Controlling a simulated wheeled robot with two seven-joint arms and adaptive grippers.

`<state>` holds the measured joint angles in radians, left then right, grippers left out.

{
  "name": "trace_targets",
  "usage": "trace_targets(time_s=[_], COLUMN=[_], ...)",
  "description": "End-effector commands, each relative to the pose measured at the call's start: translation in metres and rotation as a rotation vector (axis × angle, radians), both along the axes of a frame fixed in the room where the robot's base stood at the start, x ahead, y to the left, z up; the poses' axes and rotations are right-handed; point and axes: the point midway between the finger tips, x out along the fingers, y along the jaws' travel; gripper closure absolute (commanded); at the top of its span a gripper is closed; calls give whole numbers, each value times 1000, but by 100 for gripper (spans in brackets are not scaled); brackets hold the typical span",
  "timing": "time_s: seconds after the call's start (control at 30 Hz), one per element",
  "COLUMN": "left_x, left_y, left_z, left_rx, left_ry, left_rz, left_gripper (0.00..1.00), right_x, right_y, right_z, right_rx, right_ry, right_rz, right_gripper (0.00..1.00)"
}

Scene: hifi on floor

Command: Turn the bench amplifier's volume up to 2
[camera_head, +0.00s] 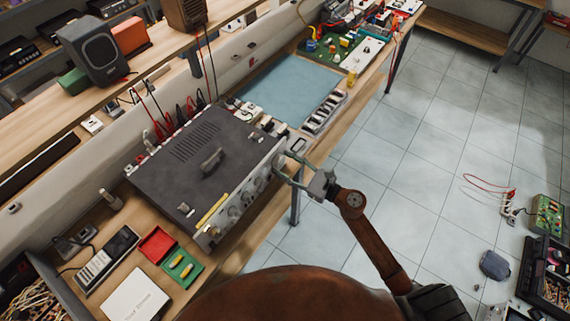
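The bench amplifier (190,140), a wide dark-topped box with a handle on its lid, sits on the wooden bench. Its pale front panel (222,220) faces the lower right and carries a row of round knobs (247,194). My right gripper (285,172) is at the far right end of this panel, its fingers pointing at the panel by a knob. The fingers partly cover that knob, and I cannot tell whether they touch or grip it. The volume markings are too small to read. My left gripper is not in view.
Red and black leads (160,125) rise behind the amplifier. A blue mat (290,88) lies beyond it. Red and green trays (157,245), a meter (108,258) and a white box (137,297) lie at the near left. Tiled floor (430,150) right of the bench is mostly clear.

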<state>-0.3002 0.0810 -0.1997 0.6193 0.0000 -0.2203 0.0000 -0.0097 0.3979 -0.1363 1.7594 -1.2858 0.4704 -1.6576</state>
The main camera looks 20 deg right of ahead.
Motion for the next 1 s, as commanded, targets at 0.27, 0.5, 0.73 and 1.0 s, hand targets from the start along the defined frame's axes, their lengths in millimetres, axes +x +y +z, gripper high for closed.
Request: trace_targets(time_s=[0.27,0.5,0.73,1.0], left_x=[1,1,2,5], left_y=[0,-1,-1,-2], left_z=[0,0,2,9], left_rx=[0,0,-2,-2], left_ry=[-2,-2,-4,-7], left_rz=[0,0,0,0], left_gripper=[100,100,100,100], right_x=[0,0,0,0], right_y=[0,0,0,0], right_z=[0,0,1,2], right_rx=[0,1,34,163], right_ry=[0,1,26,129], right_rz=[0,0,0,1], right_gripper=[75,86,86,86])
